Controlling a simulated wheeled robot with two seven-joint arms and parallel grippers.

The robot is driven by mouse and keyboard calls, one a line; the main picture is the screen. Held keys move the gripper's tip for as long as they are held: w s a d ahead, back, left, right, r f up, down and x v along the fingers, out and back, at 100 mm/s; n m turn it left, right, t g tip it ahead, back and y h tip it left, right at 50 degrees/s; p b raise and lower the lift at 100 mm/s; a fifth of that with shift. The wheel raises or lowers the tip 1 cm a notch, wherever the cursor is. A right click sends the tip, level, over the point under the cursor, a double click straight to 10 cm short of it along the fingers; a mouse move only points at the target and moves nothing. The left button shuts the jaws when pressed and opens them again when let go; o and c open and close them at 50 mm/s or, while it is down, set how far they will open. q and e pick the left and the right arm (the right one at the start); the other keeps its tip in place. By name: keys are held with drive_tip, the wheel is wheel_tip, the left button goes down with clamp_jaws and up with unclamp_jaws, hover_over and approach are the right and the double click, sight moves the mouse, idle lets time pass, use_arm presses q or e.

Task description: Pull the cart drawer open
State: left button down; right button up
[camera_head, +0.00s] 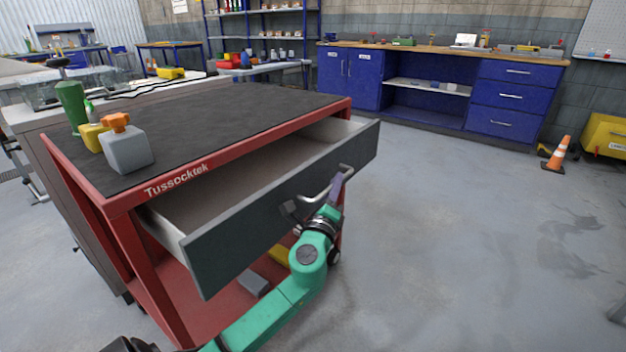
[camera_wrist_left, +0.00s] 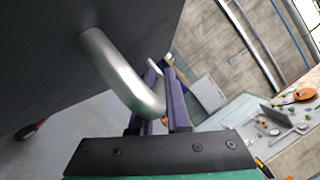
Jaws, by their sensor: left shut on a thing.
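The red cart (camera_head: 120,225) labelled Tussocktek stands at the left in the head view. Its dark grey drawer (camera_head: 265,225) is out from under the cart top, and its inside shows empty where visible. The drawer's silver handle (camera_head: 345,171) is on the front panel; it also shows large in the left wrist view (camera_wrist_left: 112,68). My left gripper (camera_head: 338,187) is at the handle, shut on it, with the purple fingers (camera_wrist_left: 164,108) around the bar's end in the wrist view. My right gripper is not seen clearly in either view.
A green bottle-like item (camera_head: 71,103), a yellow item (camera_head: 95,136) and a grey block with an orange top (camera_head: 126,149) stand on the cart top. Lower shelf items include a grey box (camera_head: 253,283). Blue cabinets (camera_head: 445,90) and an orange cone (camera_head: 557,155) stand beyond open floor.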

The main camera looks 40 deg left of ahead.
use_arm(q)
drive_tip(key=d, duration=1.5)
drive_tip(key=shift+w, duration=0.15)
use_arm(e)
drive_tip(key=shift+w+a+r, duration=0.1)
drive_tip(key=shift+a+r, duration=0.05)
use_arm(q)
drive_tip(key=shift+d, duration=0.1)
drive_tip(key=c, duration=0.9)
unclamp_jaws()
drive_tip(key=v, duration=1.4)
drive_tip(key=shift+s+d, duration=0.1)
drive_tip(key=shift+s, duration=0.15)
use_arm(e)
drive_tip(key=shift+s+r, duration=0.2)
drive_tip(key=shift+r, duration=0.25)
